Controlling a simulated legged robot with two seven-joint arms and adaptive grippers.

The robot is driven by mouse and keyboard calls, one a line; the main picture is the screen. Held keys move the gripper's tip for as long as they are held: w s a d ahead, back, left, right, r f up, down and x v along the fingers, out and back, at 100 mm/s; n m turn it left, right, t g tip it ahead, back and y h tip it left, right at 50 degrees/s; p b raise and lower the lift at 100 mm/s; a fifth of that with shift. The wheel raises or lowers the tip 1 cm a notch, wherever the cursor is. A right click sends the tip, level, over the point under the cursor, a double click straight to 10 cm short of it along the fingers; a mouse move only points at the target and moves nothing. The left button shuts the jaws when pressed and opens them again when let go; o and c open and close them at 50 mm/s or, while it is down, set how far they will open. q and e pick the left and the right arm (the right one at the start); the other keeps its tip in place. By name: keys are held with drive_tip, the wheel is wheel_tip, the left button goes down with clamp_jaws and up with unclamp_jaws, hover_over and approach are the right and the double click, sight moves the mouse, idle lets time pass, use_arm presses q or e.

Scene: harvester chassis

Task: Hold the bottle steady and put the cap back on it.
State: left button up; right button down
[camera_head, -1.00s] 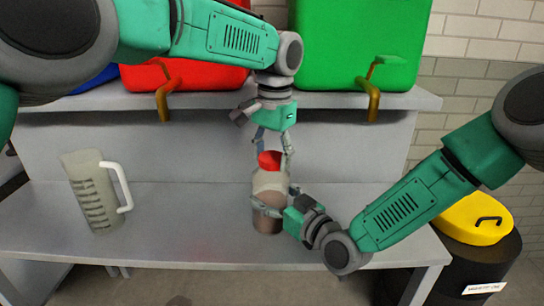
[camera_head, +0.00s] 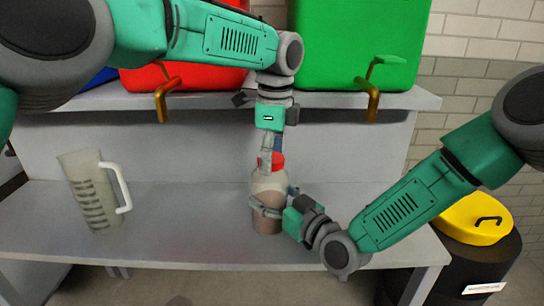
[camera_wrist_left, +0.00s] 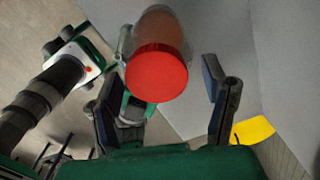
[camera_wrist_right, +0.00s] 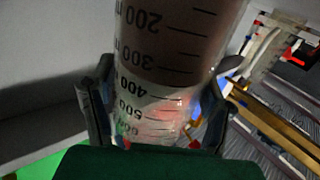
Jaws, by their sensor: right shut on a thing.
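The bottle (camera_head: 268,221) stands upright on the bench, translucent with brown contents. The red cap (camera_head: 277,161) is at the bottle's top; I cannot tell whether it is screwed tight. My left gripper (camera_head: 271,146) points down just above the cap. In the left wrist view its two fingers are spread, and the red cap (camera_wrist_left: 157,76) shows between them with a clear gap to the right finger. My right gripper (camera_head: 274,201) is shut around the bottle from the right. In the right wrist view the bottle's printed scale (camera_wrist_right: 165,70) shows between the fingers.
A measuring jug (camera_head: 92,193) with a white handle stands on the bench at left. Red (camera_head: 200,78) and green (camera_head: 350,45) containers with brass taps sit on the shelf behind. A yellow-lidded drum (camera_head: 470,222) stands at right. The bench between jug and bottle is clear.

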drive_tip(key=shift+f, duration=0.25)
use_arm(q)
drive_tip(key=shift+s+r, duration=0.15)
drive_tip(key=shift+r, duration=2.1)
drive_tip(key=shift+c, duration=0.3)
drive_tip(key=n, duration=0.2)
drive_tip(key=r+n, duration=0.1)
drive_tip(key=n, duration=0.1)
drive_tip(key=shift+d+n, duration=0.15)
drive_tip(key=shift+n, duration=0.15)
drive_tip(key=n, duration=0.4)
drive_tip(key=shift+r, duration=0.4)
use_arm(e)
drive_tip(key=shift+r, duration=0.1)
use_arm(q)
drive_tip(key=n, duration=0.4)
drive_tip(key=shift+r, duration=0.4)
drive_tip(key=n, duration=0.4)
drive_tip(key=shift+r, duration=0.4)
